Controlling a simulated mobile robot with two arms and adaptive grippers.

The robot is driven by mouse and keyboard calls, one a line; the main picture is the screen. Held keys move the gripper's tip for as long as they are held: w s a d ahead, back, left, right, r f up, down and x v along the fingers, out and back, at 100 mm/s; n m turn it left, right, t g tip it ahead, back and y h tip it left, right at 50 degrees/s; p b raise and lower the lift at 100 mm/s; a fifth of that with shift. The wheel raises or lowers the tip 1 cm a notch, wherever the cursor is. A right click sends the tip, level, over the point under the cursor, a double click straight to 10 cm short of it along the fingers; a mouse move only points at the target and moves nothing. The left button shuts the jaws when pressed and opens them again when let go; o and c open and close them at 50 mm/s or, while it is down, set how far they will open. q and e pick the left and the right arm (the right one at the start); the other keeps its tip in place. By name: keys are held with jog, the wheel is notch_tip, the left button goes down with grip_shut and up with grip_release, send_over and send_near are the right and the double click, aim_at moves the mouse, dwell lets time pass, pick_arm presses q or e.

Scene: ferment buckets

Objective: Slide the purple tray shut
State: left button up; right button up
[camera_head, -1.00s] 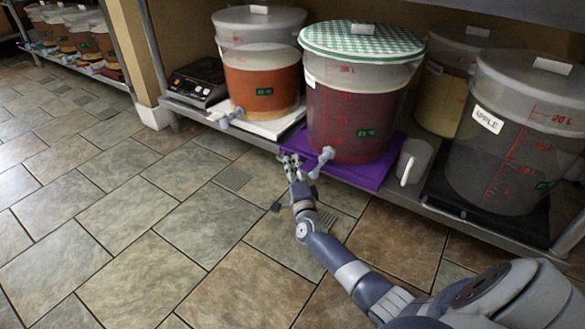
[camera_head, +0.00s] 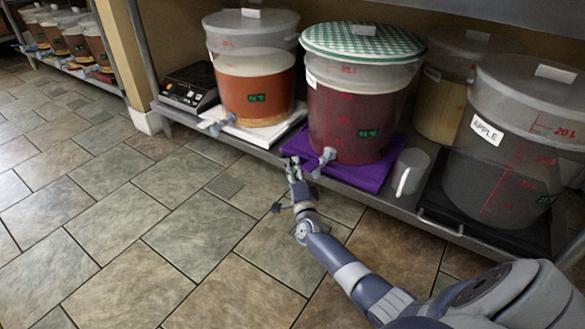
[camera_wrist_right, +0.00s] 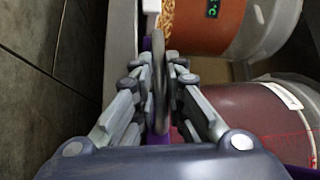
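The purple tray (camera_head: 357,176) sits on the low shelf in the head view. A bucket of dark red liquid (camera_head: 350,115) with a green checked lid stands on it, spigot toward the front. The tray's front edge lies close to the shelf's front edge. My right gripper (camera_head: 292,166) is at the tray's front left, beside the spigot. In the right wrist view my right gripper (camera_wrist_right: 160,70) has its fingers closed on both sides of a thin grey handle (camera_wrist_right: 160,95). A strip of the purple tray shows behind the fingers. My left gripper is not in view.
A white tray (camera_head: 238,135) with an orange-filled bucket (camera_head: 252,92) stands to the left, past it a scale (camera_head: 190,88). A grey mug (camera_head: 411,172) stands close on the right, beside the black tray (camera_head: 490,232) under the apple bucket (camera_head: 515,150). The floor in front is clear.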

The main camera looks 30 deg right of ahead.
jog(key=o, duration=0.4)
jog(key=shift+d, duration=0.3)
jog(key=shift+a, duration=0.1)
